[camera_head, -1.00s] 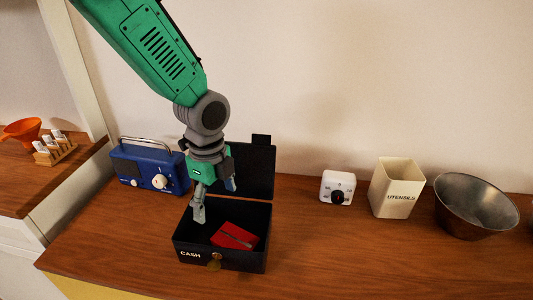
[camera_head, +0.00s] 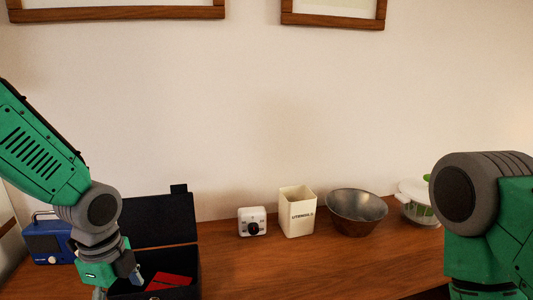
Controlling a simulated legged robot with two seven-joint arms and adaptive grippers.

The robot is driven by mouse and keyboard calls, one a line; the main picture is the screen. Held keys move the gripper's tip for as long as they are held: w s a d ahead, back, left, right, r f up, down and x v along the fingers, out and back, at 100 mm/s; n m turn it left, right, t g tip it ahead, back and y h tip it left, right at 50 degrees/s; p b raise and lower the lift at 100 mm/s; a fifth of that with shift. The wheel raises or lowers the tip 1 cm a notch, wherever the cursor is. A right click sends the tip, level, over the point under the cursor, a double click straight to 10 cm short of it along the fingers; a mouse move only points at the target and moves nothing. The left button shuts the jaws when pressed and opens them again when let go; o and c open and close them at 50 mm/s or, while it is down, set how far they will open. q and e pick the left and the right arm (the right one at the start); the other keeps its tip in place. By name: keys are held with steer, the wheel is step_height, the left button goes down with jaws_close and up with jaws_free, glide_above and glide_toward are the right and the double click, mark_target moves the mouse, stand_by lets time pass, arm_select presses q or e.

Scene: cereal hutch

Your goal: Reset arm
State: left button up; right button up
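My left arm comes in from the left, and its gripper (camera_head: 120,286) hangs at the left side of the open black cash box (camera_head: 187,258). One finger shows in front of the box and another at its left edge, with a gap between them; nothing shows between them. A red item (camera_head: 170,281) lies inside the box, whose lid (camera_head: 160,220) stands up behind. The box's front is cut off by the frame's bottom. My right arm shows at the right edge; its gripper is out of view.
A blue radio (camera_head: 48,243) stands left of the box, partly behind my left arm. A white timer (camera_head: 252,222), a cream utensils holder (camera_head: 297,213), a metal bowl (camera_head: 356,212) and a white-and-green spinner (camera_head: 417,203) line the back. The wooden counter (camera_head: 300,271) is clear in front.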

arm_select(q)
steer(key=s+f+n, duration=1.9)
steer(key=s+f, duration=0.4)
steer(key=shift+s+a+f+t+b, duration=0.15)
steer(key=shift+f+t+b, duration=0.05)
steer(key=shift+t+b, duration=0.15)
steer(key=shift+a, duration=0.1)
steer(key=shift+a+f, duration=0.15)
steer(key=shift+a, duration=0.15)
